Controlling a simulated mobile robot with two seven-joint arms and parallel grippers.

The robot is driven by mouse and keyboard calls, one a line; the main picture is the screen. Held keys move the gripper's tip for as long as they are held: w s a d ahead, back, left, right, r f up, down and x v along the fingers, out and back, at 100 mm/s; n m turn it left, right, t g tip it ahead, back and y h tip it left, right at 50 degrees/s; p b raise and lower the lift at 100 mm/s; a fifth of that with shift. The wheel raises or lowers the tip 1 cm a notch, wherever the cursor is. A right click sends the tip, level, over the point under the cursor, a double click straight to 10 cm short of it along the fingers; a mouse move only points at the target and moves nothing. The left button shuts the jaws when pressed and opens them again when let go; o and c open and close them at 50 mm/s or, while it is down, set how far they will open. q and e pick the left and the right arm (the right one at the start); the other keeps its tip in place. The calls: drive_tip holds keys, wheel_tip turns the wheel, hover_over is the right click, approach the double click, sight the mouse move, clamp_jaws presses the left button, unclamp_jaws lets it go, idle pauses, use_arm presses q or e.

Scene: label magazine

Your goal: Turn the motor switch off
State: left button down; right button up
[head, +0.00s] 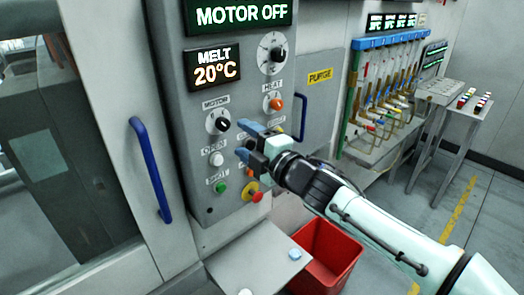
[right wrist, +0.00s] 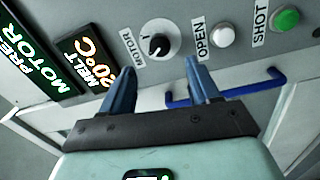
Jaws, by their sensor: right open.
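The motor switch (head: 222,124) is a black knob on a white round plate under a MOTOR label, on the grey control panel (head: 205,95). It also shows in the right wrist view (right wrist: 158,46), just ahead of the fingertips. My right gripper (head: 246,140) is open and empty, right of the knob in the head view. In the right wrist view its two blue fingers (right wrist: 155,67) stand apart, with the knob beyond the gap; I see no contact. My left gripper is not in view.
The white OPEN button (head: 216,159), green SHOT button (head: 221,188), orange HEAT knob (head: 275,103) and red stop button (head: 257,197) are close by. A blue door handle (head: 150,170) is at left. A red bin (head: 330,252) stands below.

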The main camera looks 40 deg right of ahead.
drive_tip(key=s, duration=0.5)
drive_tip(key=shift+s+d+f+p, duration=0.1)
drive_tip(key=shift+s+d+p, duration=0.15)
drive_tip(key=shift+s+p, duration=0.1)
